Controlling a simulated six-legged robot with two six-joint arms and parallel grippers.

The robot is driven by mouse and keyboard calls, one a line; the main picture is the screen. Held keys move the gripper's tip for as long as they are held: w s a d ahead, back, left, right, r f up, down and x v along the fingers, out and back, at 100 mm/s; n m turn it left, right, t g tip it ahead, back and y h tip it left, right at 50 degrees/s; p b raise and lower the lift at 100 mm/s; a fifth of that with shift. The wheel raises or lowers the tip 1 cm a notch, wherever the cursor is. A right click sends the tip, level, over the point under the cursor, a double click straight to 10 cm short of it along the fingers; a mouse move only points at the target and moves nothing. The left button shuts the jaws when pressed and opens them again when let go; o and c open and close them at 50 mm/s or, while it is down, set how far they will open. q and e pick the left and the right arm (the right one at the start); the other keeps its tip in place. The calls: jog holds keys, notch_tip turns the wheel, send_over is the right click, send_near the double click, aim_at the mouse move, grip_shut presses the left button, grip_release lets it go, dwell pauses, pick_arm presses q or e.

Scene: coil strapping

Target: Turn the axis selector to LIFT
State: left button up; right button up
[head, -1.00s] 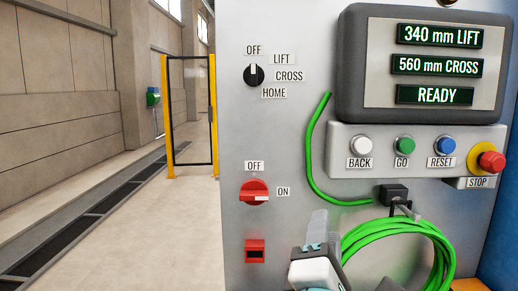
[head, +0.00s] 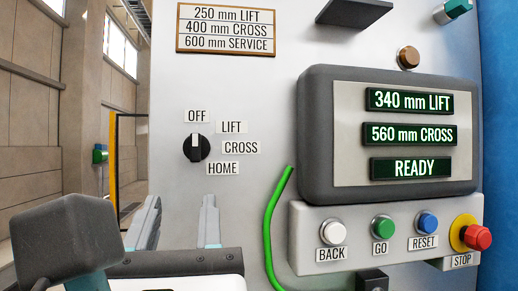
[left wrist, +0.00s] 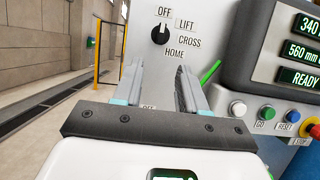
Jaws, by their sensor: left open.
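The axis selector is a small black rotary knob (head: 197,149) on the grey panel, with its white mark pointing up at OFF. Labels OFF, LIFT (head: 232,127), CROSS and HOME run from its top round its right side. My left gripper (head: 181,207) is open and empty, with its two grey fingers pointing up below the knob, apart from it. In the left wrist view the knob (left wrist: 160,35) stands beyond and above the gap between the open fingers (left wrist: 160,70). My right gripper is not in view.
A display box (head: 315,140) reads 340 mm LIFT, 560 mm CROSS, READY. Below it are BACK, GO and RESET buttons and a red STOP button (head: 477,237). A green cable (head: 271,225) runs down the panel. A sign (head: 226,29) lists 250 mm LIFT, 400 mm CROSS, 600 mm SERVICE.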

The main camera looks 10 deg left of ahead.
aim_at(195, 148)
pick_arm(q)
jog(key=p+x, duration=0.6)
jog(key=x, duration=0.8)
jog(key=shift+w+d+r, duration=0.1)
jog(key=shift+w+r, duration=0.05)
jog(key=shift+r, duration=0.1)
jog(key=shift+w, duration=0.25)
jog(key=shift+s, duration=0.1)
grip_shut()
